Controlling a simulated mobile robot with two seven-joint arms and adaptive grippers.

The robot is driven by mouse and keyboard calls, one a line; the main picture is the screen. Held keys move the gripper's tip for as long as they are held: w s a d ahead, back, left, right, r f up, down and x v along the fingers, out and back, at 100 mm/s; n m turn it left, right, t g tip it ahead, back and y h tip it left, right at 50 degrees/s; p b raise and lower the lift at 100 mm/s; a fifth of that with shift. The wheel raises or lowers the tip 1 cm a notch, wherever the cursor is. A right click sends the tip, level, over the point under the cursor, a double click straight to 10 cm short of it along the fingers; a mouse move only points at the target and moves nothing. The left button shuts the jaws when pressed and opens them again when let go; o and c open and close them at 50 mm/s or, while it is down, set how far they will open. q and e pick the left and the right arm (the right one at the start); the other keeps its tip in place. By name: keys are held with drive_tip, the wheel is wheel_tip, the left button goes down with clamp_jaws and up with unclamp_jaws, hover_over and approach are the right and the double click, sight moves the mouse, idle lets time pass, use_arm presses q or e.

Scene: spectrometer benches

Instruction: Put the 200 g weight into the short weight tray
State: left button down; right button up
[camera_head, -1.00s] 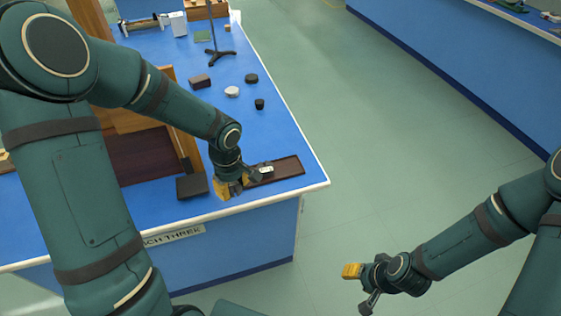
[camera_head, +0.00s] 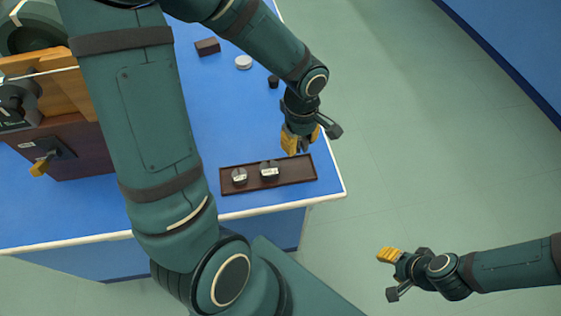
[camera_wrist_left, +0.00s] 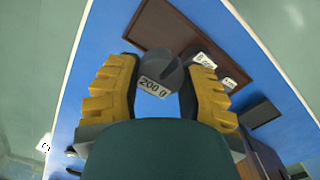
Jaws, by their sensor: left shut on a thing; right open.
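The 200 g weight (camera_wrist_left: 157,78) is a dark grey disc with a white label, between the yellow fingers of my left gripper (camera_wrist_left: 160,74) in the left wrist view. In the head view my left gripper (camera_head: 301,142) is at the far right edge of the short dark brown tray (camera_head: 297,172) and largely hides the weight. The tray also shows behind the weight in the wrist view (camera_wrist_left: 165,25). I cannot tell whether the weight touches it. My right gripper (camera_head: 391,274) is open and empty over the floor.
Two labelled weights (camera_head: 239,177) (camera_head: 269,171) stand in the tray's left and middle parts. A brown block (camera_head: 207,46), a pale disc (camera_head: 243,62) and a small black piece (camera_head: 273,81) lie farther back. A wooden apparatus (camera_head: 70,145) stands at left. The bench edge (camera_head: 335,178) is right of the tray.

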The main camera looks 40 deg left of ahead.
use_arm(q)
drive_tip(key=shift+w+f, duration=0.1)
drive_tip(key=shift+f, duration=0.3)
drive_tip(key=b, duration=0.2)
hover_over(298, 168)
wheel_tip(298, 168, down, 4)
drive_tip(key=shift+f, duration=0.2)
drive_tip(key=shift+f+b, duration=0.6)
drive_tip(key=shift+f, duration=1.85)
drive_tip(key=shift+r, duration=0.1)
drive_tip(key=shift+f, duration=0.25)
drive_tip(key=c, duration=0.9)
unclamp_jaws()
drive_tip(key=shift+o, duration=0.2)
drive_tip(key=shift+r, duration=0.1)
